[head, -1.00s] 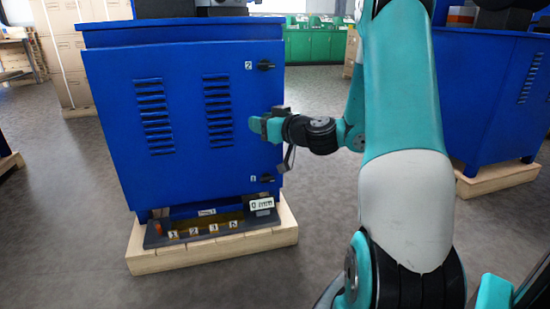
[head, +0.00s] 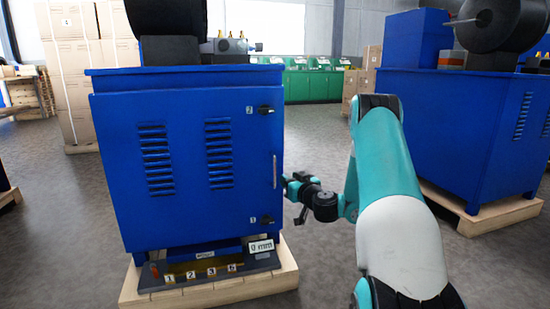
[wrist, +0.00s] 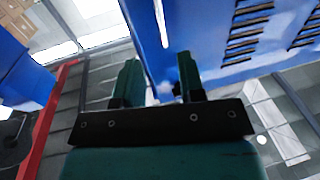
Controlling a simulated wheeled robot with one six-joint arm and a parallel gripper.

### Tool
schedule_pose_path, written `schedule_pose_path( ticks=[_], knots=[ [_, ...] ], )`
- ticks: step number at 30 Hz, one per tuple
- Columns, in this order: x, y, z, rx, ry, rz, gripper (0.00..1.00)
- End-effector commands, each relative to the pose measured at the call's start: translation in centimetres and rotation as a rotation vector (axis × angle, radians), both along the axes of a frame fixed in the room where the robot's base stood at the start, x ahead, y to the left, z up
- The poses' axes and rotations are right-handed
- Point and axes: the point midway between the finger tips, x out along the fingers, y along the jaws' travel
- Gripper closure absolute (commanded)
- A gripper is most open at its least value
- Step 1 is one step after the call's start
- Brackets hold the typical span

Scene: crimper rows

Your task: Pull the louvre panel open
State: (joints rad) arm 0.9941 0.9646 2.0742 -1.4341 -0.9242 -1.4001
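The blue louvre panel (head: 187,165) is the front of the cabinet at left in the head view, with two columns of slots. It looks shut or nearly so. A pale vertical bar handle (head: 275,171) is near its right edge, with dark latches marked 2 (head: 265,110) above and 1 (head: 266,220) below. My gripper (head: 288,184) is beside the panel's right edge, just right of the handle. In the wrist view, my gripper (wrist: 159,82) is open and empty, fingers apart. The handle (wrist: 161,22) shows beyond the fingertips, near the panel (wrist: 225,40).
A wooden pallet (head: 215,292) carries the cabinet. A numbered dark tray (head: 158,281) and a small display (head: 262,246) sit low in front. Another blue cabinet (head: 450,130) stands at right on a pallet (head: 480,215).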

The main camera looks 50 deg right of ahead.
Motion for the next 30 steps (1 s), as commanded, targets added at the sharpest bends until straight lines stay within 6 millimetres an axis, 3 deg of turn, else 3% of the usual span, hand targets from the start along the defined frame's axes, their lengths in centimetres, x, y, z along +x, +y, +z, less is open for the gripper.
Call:
schedule_pose_path(
  ticks=[1,10,21,30],
  knots=[
    [0.4,-0.1,0.8,0.004,0.001,0.002,0.64],
    [2.0,-0.6,0.7,0.003,0.002,0.002,0.64],
    [8.3,-2.8,-0.1,-0.004,0.0,0.004,0.64],
    [10.2,-3.6,-0.1,0.0,-0.001,0.001,0.64]
  ],
)
